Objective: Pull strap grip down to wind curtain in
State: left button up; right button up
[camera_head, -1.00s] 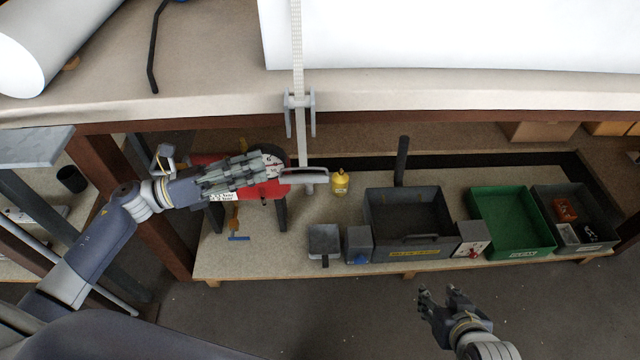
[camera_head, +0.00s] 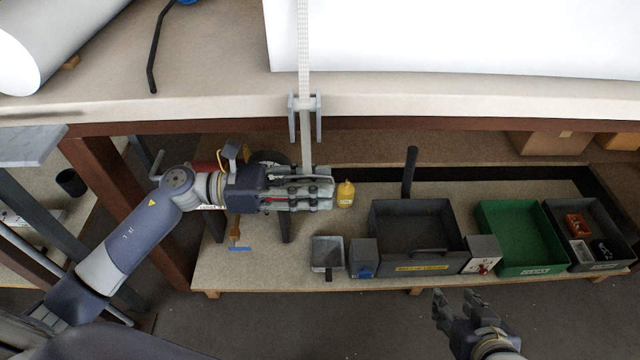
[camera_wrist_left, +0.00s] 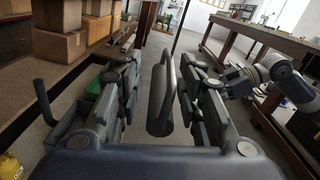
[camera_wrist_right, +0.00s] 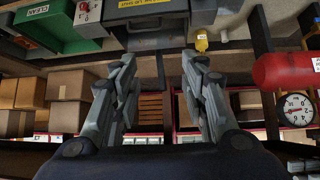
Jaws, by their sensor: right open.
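The pale strap (camera_head: 304,60) runs down over the bench edge through a grey guide bracket (camera_head: 305,105) and hangs in front of the bench. Its lower end and the grip are largely hidden by my left gripper (camera_head: 322,188) in the head view. In the left wrist view, the dark grey strap grip (camera_wrist_left: 162,100) stands between the two fingers of my left gripper (camera_wrist_left: 160,92). The fingers are apart, with gaps showing beside the grip. My right gripper (camera_head: 459,297) is open and empty, low and to the right, away from the strap; its spread fingers (camera_wrist_right: 160,75) show in the right wrist view.
A yellow bottle (camera_head: 345,194) stands just right of my left gripper. A grey bin (camera_head: 415,267), a green bin (camera_head: 515,267) and another dark bin (camera_head: 600,264) line the lower shelf. A dark upright post (camera_head: 409,170) rises behind them. The floor in front is clear.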

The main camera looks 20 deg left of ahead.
pick_arm(q)
jog(key=shift+w+d, duration=0.1)
jog(key=shift+d, duration=0.35)
jog(key=shift+c, duration=0.4)
grip_shut()
jog(key=shift+f, duration=0.1)
